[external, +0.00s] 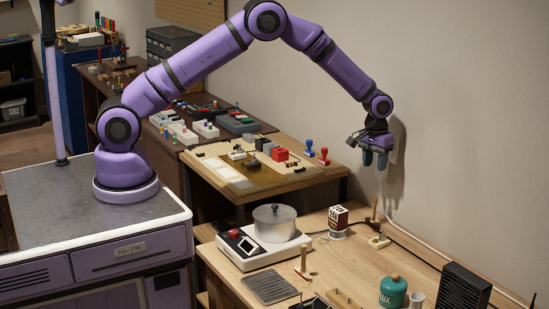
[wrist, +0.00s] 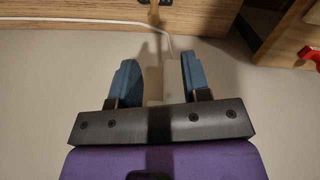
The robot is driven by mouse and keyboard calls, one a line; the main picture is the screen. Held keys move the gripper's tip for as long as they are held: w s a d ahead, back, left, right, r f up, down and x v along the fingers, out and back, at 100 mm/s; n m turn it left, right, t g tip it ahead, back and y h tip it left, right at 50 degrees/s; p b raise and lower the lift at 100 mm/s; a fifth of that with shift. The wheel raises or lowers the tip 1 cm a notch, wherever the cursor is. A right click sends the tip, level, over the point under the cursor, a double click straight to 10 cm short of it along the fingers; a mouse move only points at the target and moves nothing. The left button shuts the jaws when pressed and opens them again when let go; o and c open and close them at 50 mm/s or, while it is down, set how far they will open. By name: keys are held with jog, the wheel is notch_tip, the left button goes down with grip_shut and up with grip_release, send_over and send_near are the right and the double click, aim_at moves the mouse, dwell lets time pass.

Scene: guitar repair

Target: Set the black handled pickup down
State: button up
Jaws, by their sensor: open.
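My gripper (external: 375,160) hangs at the end of my outstretched arm, close to the wall, above and to the right of the raised wooden board (external: 215,170). In the wrist view its two blue fingers (wrist: 158,78) are apart, with nothing held between them; a pale plate on the wall (wrist: 172,82) shows behind the gap. Several small blocks and parts stand on the raised board, including a dark one (external: 253,164) and a small black one (external: 299,169). They are too small to tell which is the black handled pickup.
Below is a wooden bench (external: 340,262) with a pot (external: 274,222) on a white appliance, a box (external: 338,220), a teal canister (external: 393,291) and a black heater-like unit (external: 464,290). Red (external: 324,156) and blue (external: 308,147) stamp-like pieces stand at the raised board's far edge. A white cable (wrist: 85,24) runs along the wall.

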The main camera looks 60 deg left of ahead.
jog(key=s+a+r+t, duration=0.1)
jog(key=s+a+r, duration=0.45)
jog(key=r, duration=0.45)
jog(key=s+a+r+m+t, duration=0.1)
jog(key=s+a+r, duration=0.45)
jog(key=r, duration=0.45)
jog(key=s+a+r, duration=0.4)
jog(key=s+r, duration=0.3)
jog(key=r, duration=0.4)
jog(key=s+a+r+m+t, duration=0.1)
jog(key=s+a+r, duration=0.2)
jog(key=s, duration=0.4)
jog(key=s+a+r+t, duration=0.1)
jog(key=s+a+r, duration=0.15)
jog(key=s, duration=0.45)
jog(key=s+a+f, duration=0.1)
jog(key=s, duration=0.7)
jog(key=s+a+f+m+t, duration=0.1)
jog(key=s+a, duration=0.1)
jog(key=s, duration=0.6)
jog(key=shift+s+a+f, duration=0.2)
jog(key=shift+s+a, duration=0.05)
jog(key=shift+s, duration=0.1)
